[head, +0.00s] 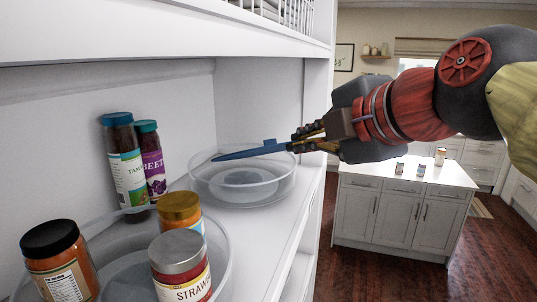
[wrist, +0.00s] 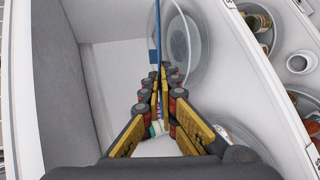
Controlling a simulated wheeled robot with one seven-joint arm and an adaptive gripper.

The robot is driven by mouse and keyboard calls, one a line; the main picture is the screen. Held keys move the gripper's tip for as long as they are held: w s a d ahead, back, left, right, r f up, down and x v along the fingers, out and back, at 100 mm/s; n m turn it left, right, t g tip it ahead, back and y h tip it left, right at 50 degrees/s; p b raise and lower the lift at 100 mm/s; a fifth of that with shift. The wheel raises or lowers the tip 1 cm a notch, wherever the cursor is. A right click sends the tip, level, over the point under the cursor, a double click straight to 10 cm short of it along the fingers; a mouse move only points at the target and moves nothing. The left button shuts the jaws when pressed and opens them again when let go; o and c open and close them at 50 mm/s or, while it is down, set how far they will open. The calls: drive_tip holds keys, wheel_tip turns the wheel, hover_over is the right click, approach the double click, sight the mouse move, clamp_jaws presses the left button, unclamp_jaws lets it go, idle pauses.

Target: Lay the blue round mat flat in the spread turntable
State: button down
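My gripper (head: 305,139) is shut on the blue round mat (head: 245,152) at its right edge. The mat shows almost edge-on, tilted slightly, above an empty clear turntable (head: 243,198) on the white shelf. In the wrist view the mat (wrist: 155,53) is a thin blue strip beyond the fingertips (wrist: 160,72), and the clear turntable (wrist: 203,60) lies behind it. A second clear turntable (head: 222,254) at the front left holds jars. Which one is the spread turntable I cannot tell from labels.
A strawberry jar (head: 180,268), a gold-lidded jar (head: 181,208) and a black-lidded jar (head: 58,262) stand in the front turntable. Two taller jars (head: 122,160) (head: 150,160) stand behind. The shelf's side wall (head: 258,105) rises beside the empty turntable, and an upper shelf (head: 150,30) overhangs.

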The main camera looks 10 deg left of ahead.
drive_tip(key=w+a+p, duration=0.1)
drive_tip(key=w+a, duration=0.3)
drive_tip(key=w, duration=0.1)
drive_tip(key=w+a+p, duration=0.2)
drive_tip(key=w+a, duration=0.2)
drive_tip(key=a, duration=0.1)
drive_tip(key=shift+w+r, duration=0.1)
drive_tip(key=shift+w, duration=0.3)
drive_tip(key=shift+w+a+f, duration=0.15)
drive_tip(key=shift+f, duration=0.45)
drive_tip(key=shift+w+a+f, duration=0.1)
drive_tip(key=shift+f, duration=0.45)
drive_tip(key=shift+s+d+f, duration=0.15)
drive_tip(key=shift+s+f, duration=0.05)
drive_tip(key=shift+f, duration=0.35)
drive_tip(key=shift+w+a+f+p, duration=0.15)
drive_tip(key=shift+f+p, duration=0.1)
drive_tip(key=shift+f, duration=0.7)
drive_tip(key=shift+w+a+f+p, duration=0.1)
drive_tip(key=shift+f+p, duration=0.1)
drive_tip(key=shift+f, duration=0.9)
drive_tip(key=c, duration=2)
unclamp_jaws()
drive_tip(key=shift+c, duration=0.2)
